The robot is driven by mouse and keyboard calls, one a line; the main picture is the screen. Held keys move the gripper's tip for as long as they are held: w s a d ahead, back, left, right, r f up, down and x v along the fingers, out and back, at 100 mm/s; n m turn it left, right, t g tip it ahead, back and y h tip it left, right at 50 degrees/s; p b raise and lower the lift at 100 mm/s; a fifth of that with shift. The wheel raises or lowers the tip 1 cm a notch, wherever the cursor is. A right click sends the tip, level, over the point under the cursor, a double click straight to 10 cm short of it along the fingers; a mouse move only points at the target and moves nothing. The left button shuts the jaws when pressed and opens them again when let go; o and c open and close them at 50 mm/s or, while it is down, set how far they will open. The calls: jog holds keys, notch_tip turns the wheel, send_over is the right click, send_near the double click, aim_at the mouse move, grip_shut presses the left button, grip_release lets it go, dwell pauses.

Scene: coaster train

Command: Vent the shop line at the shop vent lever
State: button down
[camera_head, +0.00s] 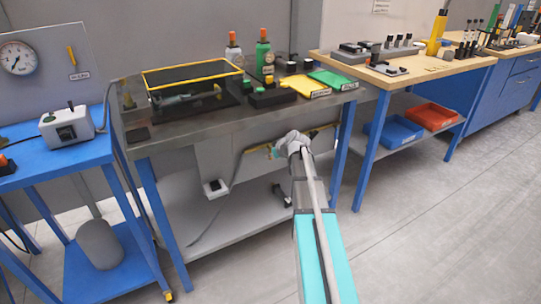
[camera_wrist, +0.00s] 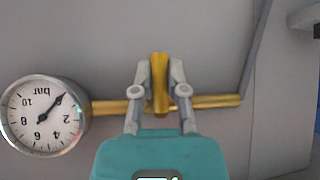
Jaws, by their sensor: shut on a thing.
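My gripper (camera_wrist: 160,88) is shut on a brass-yellow lever (camera_wrist: 159,70) in the wrist view. The lever stands upright in the picture, across a horizontal brass pipe (camera_wrist: 216,102) on a grey panel. A round pressure gauge (camera_wrist: 44,115) marked "bar" sits at the pipe's left end and appears upside down. Its needle points to the upper right. In the head view my gripper (camera_head: 276,151) reaches the panel under the dark-topped bench, and my arm hides much of the lever. I see no label naming this lever.
The dark bench (camera_head: 150,132) overhangs the gripped lever, with a lower shelf (camera_head: 240,215) below. A blue table leg (camera_head: 345,145) stands just right of my arm. Another gauge (camera_head: 17,58) and yellow handle (camera_head: 72,55) are on the left wall panel. Open floor (camera_head: 430,230) lies right.

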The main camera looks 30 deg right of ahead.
dwell(0.3)
jog(key=c, duration=0.7)
grip_release()
jog(key=shift+o, duration=0.2)
